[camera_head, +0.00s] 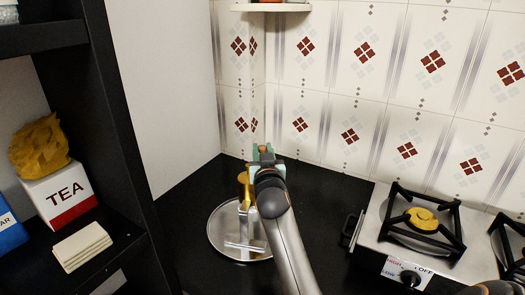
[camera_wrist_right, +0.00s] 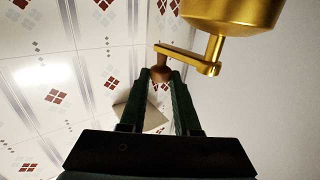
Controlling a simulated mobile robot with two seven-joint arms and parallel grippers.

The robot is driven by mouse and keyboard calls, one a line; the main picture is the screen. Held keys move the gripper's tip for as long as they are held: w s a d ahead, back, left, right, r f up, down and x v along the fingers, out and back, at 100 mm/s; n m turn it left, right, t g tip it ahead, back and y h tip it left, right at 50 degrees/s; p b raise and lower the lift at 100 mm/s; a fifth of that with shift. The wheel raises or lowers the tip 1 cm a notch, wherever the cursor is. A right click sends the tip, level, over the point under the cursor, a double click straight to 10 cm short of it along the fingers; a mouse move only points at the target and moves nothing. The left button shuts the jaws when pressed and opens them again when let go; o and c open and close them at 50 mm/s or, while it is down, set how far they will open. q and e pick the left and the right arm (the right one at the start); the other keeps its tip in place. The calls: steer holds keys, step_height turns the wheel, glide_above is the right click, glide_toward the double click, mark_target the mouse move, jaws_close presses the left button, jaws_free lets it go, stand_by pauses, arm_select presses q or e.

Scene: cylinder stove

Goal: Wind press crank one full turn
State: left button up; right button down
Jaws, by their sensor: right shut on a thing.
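The press stands on the black counter at the back corner, partly hidden by my right arm. Its round silver base (camera_head: 222,240) and a bit of its gold body (camera_head: 243,178) show in the head view. In the wrist view the gold body (camera_wrist_right: 232,14) is at the top, with the gold crank arm (camera_wrist_right: 190,57) reaching left from its shaft to a brown knob (camera_wrist_right: 160,75). My right gripper (camera_wrist_right: 161,76) is shut on the crank knob, a finger on each side. It also shows in the head view (camera_head: 264,152). My left gripper is not in view.
A steel stove (camera_head: 375,222) with black grates stands to the right. A dark shelf (camera_head: 125,250) on the left holds a TEA box (camera_head: 58,195) and pale folded cloths (camera_head: 82,245). Tiled walls close off the back. The counter between press and stove is clear.

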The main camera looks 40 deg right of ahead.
steer(key=c, duration=0.6)
jaws_free()
steer(key=shift+c, duration=0.2)
